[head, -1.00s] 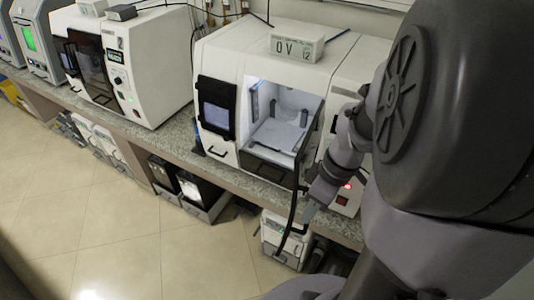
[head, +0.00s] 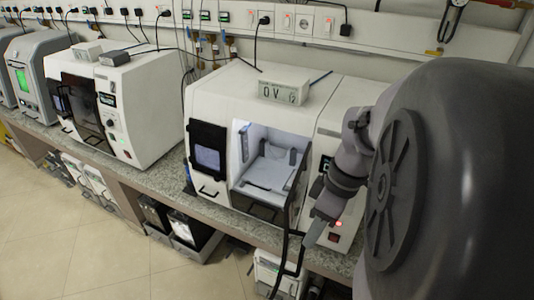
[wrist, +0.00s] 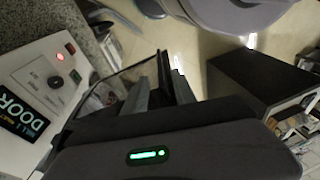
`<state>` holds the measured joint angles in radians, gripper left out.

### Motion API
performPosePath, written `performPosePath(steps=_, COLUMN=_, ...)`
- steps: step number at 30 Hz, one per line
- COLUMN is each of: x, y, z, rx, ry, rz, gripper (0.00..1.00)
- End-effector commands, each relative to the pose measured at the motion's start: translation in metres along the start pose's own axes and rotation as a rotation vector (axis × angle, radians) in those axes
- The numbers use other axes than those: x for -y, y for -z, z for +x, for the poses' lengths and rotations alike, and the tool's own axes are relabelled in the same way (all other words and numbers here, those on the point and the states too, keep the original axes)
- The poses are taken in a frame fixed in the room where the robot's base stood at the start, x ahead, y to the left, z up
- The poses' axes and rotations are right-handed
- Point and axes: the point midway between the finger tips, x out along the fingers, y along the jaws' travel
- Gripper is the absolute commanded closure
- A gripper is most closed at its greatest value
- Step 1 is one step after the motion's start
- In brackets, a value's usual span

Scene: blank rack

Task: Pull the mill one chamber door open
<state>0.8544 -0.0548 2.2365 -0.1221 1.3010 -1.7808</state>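Mill one (head: 240,95) is the white machine in the middle of the head view, with its lit chamber (head: 268,170) uncovered. Its dark-framed chamber door (head: 289,235) stands swung out at the chamber's right side, its lower part hanging past the bench edge. My gripper (head: 314,236) is low in front of the machine's right part, close to the door's outer edge. In the wrist view the fingers (wrist: 164,85) point away with a dark strip between them, beside a clear dark-framed panel (wrist: 118,88). Whether they grip the strip is unclear.
A control panel (wrist: 40,85) with a red light and a DOOR label is left in the wrist view. A second white machine (head: 120,100) stands to the left on the bench. Boxes (head: 195,232) sit under the bench. Floor (head: 90,265) is clear at lower left.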

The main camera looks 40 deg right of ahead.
Motion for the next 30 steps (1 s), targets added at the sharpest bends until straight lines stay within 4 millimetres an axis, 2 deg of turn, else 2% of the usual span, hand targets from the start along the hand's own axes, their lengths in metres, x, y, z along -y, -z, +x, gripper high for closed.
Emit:
performPosePath(steps=1, x=0.000, y=0.001, z=-0.018, rx=-0.001, ry=-0.003, rz=0.001, gripper=0.67)
performPosePath(steps=4, x=0.000, y=0.001, z=-0.045, rx=-0.001, ry=-0.004, rz=0.001, gripper=0.67)
performPosePath(steps=6, x=0.000, y=0.001, z=-0.061, rx=-0.001, ry=-0.003, rz=0.001, gripper=0.67)
performPosePath(steps=10, x=0.000, y=0.000, z=-0.080, rx=0.000, ry=0.000, rz=0.000, gripper=0.67)
performPosePath(steps=14, x=0.000, y=0.000, z=-0.086, rx=0.000, ry=0.000, rz=0.000, gripper=0.67)
performPosePath(steps=26, x=0.001, y=0.002, z=-0.086, rx=0.001, ry=-0.003, rz=0.003, gripper=0.67)
performPosePath(steps=28, x=0.010, y=0.015, z=-0.085, rx=0.001, ry=-0.036, rz=0.031, gripper=0.67)
performPosePath(steps=30, x=0.030, y=0.042, z=-0.083, rx=-0.018, ry=-0.105, rz=0.105, gripper=0.67)
